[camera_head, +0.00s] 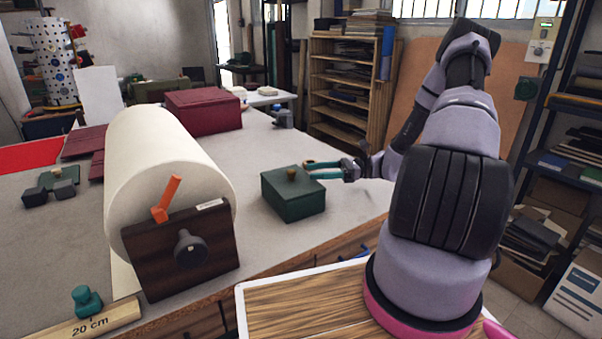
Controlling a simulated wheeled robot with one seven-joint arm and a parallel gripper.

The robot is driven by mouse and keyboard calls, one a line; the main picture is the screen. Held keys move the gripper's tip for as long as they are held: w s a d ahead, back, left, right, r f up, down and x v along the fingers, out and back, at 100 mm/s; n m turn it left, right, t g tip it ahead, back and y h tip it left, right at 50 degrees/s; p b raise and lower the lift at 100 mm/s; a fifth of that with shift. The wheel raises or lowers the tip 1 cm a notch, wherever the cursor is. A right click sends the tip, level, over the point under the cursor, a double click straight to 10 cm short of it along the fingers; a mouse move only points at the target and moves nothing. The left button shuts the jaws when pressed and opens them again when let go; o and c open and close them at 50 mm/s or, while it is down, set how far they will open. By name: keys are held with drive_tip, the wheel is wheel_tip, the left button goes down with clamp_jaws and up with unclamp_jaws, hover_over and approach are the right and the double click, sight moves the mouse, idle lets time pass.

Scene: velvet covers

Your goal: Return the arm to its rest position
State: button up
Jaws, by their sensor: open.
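My gripper (311,170) has teal fingers and points left over the table, with a gap between its fingertips. It is open, and nothing shows between the fingers. It is just right of a dark green box (293,202) with a brass knob (291,173) on its lid. I cannot tell whether the fingers touch the box. My lilac and black arm (450,190) rises at the right and bends over and down to the gripper.
A large cream roll (165,165) on a dark wooden stand (182,255) with an orange handle is at the left. Behind are dark red boxes (203,111). Small dark green pieces (52,187) lie far left. Bare grey table (310,125) surrounds the green box. Shelves (350,85) stand behind.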

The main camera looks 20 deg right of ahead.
drive_tip(key=s+r+n+t+h, duration=0.1)
drive_tip(key=s+r+n+h, duration=0.4)
drive_tip(key=r, duration=0.5)
drive_tip(key=s+a+r+n+t+h, duration=0.1)
drive_tip(key=s+r+n+t+h, duration=0.1)
drive_tip(key=s+r+n+h, duration=0.3)
drive_tip(key=s+a+r+n+t+h, duration=0.1)
drive_tip(key=s+r+n+h, duration=0.4)
drive_tip(key=s+r, duration=0.6)
drive_tip(key=shift+s+r+t+h, duration=0.15)
drive_tip(key=shift+r+t+h, duration=0.3)
drive_tip(key=shift+r, duration=2.6)
